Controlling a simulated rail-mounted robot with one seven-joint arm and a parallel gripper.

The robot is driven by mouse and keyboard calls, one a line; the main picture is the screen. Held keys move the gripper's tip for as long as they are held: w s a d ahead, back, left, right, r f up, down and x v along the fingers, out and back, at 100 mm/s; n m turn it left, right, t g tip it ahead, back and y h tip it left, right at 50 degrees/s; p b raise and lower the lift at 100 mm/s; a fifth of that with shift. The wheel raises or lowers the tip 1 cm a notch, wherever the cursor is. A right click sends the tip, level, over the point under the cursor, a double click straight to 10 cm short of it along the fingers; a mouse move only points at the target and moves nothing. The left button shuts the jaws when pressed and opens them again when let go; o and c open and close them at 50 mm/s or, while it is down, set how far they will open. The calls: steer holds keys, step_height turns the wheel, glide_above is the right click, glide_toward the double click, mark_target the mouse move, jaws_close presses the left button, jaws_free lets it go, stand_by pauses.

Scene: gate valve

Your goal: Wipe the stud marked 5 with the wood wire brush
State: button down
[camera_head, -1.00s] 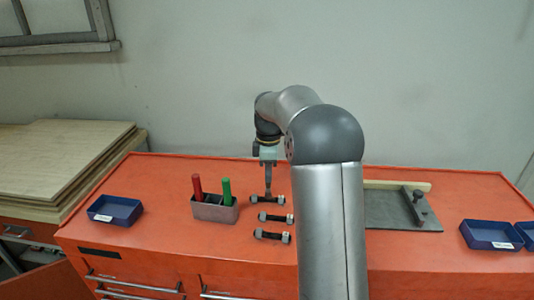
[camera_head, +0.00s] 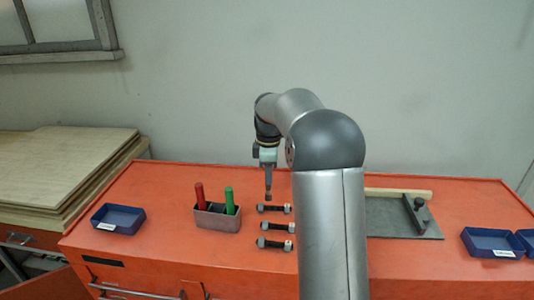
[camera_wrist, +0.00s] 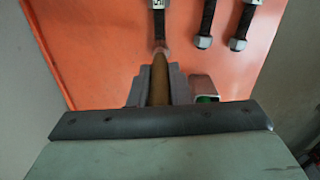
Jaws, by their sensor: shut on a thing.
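My gripper (camera_head: 267,178) points down over the bench and is shut on the wood wire brush (camera_head: 269,192). In the wrist view, the brush's brown wooden handle (camera_wrist: 160,82) sits between the grey fingers. The stud marked 5 (camera_wrist: 158,18) has a white label and lies straight beyond the brush in that view. In the head view, this looks like the farthest stud (camera_head: 273,208) of the row. The brush's lower end is just above that stud, near its left half. Whether they touch is hard to tell, and the bristles are not clear.
Two other studs (camera_head: 276,226) (camera_head: 275,243) lie nearer on the orange bench. A grey holder (camera_head: 217,219) with red and green handles stands left. A blue tray (camera_head: 118,218) is farther left; a grey plate (camera_head: 400,222) and more blue trays (camera_head: 491,243) are right.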

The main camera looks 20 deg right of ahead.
steer(key=shift+r+p, duration=2)
steer(key=shift+r, duration=0.75)
